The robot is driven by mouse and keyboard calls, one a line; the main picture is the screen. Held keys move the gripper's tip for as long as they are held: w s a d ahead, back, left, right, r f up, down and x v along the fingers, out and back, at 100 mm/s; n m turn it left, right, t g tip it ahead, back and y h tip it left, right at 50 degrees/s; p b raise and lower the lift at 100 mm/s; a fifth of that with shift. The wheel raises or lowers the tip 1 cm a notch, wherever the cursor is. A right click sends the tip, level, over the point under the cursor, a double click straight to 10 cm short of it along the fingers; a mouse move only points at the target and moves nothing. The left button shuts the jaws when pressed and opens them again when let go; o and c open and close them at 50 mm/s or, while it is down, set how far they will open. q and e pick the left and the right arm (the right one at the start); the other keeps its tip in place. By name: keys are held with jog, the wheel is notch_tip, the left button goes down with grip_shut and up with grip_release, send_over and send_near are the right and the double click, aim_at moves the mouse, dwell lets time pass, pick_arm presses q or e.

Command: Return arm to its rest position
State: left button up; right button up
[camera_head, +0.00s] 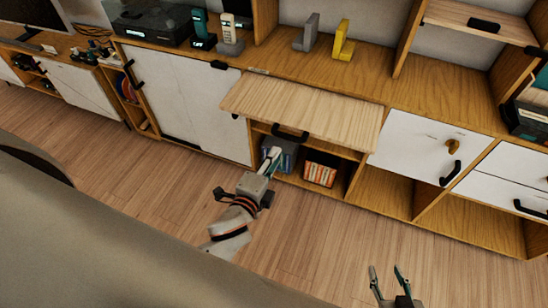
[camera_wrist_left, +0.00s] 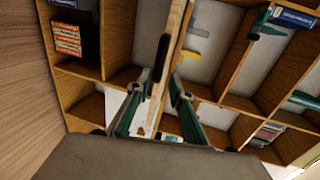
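My left gripper (camera_head: 271,155) is in front of the wooden cabinet, just below and left of the black handle (camera_head: 290,133) of a raised wooden flap door (camera_head: 310,112). In the left wrist view my left gripper (camera_wrist_left: 157,103) has its teal fingers apart. The flap door (camera_wrist_left: 170,72) appears edge-on between and beyond them, with its black handle on its left side. I cannot tell whether a finger touches it. My right gripper (camera_head: 388,279) is over the floor at the lower right, its fingers apart and empty.
The cabinet compartment under the flap holds red-and-white boxes (camera_head: 320,168) and blue items. White doors (camera_head: 185,100) and (camera_head: 425,145) flank it. Phones (camera_head: 229,35) and bookends (camera_head: 343,45) stand on top. A large beige surface (camera_head: 90,250) fills the lower left. Wooden floor (camera_head: 300,230) lies between.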

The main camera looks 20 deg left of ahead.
pick_arm(q)
jog(key=s+a+f+n+g+h, duration=0.1)
jog(key=s+f+n+g, duration=0.3)
jog(key=s+f+n, duration=0.9)
jog(key=shift+s+a+f+n+g+h, duration=0.25)
jog(key=shift+s+f+n+g+h, duration=0.25)
jog(key=shift+s+h, duration=0.45)
